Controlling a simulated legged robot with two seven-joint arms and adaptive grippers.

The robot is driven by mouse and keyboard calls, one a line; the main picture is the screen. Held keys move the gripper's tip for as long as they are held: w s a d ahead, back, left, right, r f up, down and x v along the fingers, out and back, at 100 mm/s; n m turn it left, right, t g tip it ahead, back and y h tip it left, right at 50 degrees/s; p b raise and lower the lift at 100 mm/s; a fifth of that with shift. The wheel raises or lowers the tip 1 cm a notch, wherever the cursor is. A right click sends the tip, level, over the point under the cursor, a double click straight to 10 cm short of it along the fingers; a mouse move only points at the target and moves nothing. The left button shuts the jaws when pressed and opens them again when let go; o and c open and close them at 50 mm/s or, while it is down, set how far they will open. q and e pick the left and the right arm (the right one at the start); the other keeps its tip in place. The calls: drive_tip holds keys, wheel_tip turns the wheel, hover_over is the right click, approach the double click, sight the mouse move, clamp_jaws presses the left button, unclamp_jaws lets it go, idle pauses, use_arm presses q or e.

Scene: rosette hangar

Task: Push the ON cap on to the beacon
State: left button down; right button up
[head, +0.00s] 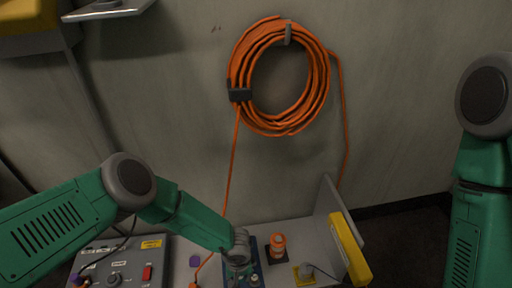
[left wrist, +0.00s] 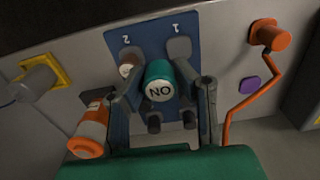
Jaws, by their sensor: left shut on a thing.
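The green ON cap (left wrist: 160,86) sits between the fingers of my left gripper (left wrist: 158,68), which is shut on it. In the head view my left gripper (head: 239,262) hides the cap. An orange cylinder with a pale band, apparently the beacon (head: 278,245), stands upright just right of that gripper; it also shows in the left wrist view (left wrist: 88,135). My right gripper is out of frame.
A pale knob (left wrist: 130,64) stands by the 2 mark. A grey control box (head: 120,262) with a red switch is at left. A yellow-based plug (head: 305,271) and a yellow-edged side panel (head: 350,248) are at right. An orange cable (head: 236,165) hangs behind.

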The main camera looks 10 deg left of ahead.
use_arm(q)
drive_tip(key=s+d+r, duration=0.2)
drive_tip(key=d+r, duration=0.2)
drive_tip(key=d, duration=0.4)
drive_tip(key=s+d+r+b, duration=0.1)
drive_tip(key=s+d+r, duration=0.1)
drive_tip(key=d+r, duration=0.3)
drive_tip(key=shift+s+d, duration=0.2)
drive_tip(key=shift+d, duration=1.85)
drive_tip(key=shift+w+a+b, duration=0.35)
drive_tip(key=shift+w+a, duration=0.45)
drive_tip(key=shift+w, duration=1.95)
drive_tip(key=shift+w+a+b, duration=0.4)
drive_tip(key=shift+w+a, duration=0.4)
drive_tip(key=shift+w, duration=1.95)
drive_tip(key=shift+w+a+b, duration=0.35)
drive_tip(key=shift+w+a, duration=0.45)
drive_tip(key=shift+w, duration=3)
drive_tip(key=shift+w+a, duration=0.35)
drive_tip(key=shift+a, duration=0.05)
